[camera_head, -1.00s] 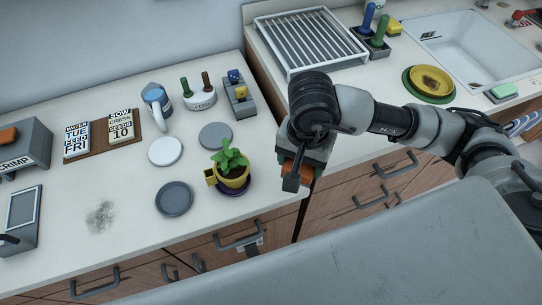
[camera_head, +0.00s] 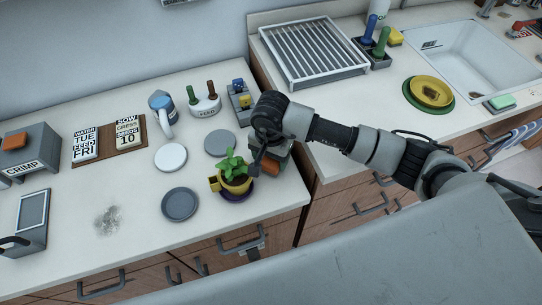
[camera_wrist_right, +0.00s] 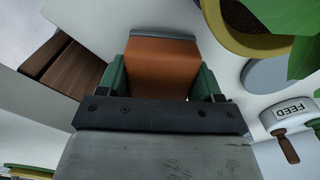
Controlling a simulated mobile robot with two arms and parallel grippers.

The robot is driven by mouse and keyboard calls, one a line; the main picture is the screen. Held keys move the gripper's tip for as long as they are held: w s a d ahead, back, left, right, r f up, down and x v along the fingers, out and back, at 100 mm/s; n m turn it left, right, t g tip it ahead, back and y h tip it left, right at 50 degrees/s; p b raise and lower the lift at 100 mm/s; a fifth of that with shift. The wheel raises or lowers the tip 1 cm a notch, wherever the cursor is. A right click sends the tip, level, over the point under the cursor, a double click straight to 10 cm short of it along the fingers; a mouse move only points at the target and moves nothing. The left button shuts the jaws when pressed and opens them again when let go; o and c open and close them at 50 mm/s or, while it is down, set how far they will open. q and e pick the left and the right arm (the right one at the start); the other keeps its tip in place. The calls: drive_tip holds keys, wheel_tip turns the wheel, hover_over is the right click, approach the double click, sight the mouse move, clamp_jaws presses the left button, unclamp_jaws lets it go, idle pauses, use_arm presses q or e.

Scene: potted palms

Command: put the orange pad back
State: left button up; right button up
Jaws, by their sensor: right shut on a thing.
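My right gripper (camera_head: 268,163) is shut on the orange pad (camera_head: 271,168), just right of the potted plant and above the counter's front right part. In the right wrist view the pad (camera_wrist_right: 162,66), orange with a grey far edge, sits between the green fingers of the gripper (camera_wrist_right: 164,80). A grey holder (camera_head: 246,115) with a blue and a yellow piece stands at the counter's back, beyond my gripper, which hides part of its near end. My left gripper is not in view.
A yellow pot (camera_head: 238,186) with a green plant stands on a purple saucer close left of my gripper. Grey (camera_head: 220,143), white (camera_head: 171,157) and dark (camera_head: 180,204) discs lie left. A white FEED holder (camera_head: 204,105) stands behind. The CRIMP box (camera_head: 30,150) bears another orange piece.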

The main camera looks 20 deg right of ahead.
drive_tip(key=shift+f, duration=0.65)
drive_tip(key=shift+f, duration=0.15)
drive_tip(key=o, duration=0.9)
drive_tip(key=shift+r, duration=0.3)
wheel_tip(320, 180, up, 12)
drive_tip(key=shift+f+b, duration=0.1)
drive_tip(key=shift+b, duration=0.9)
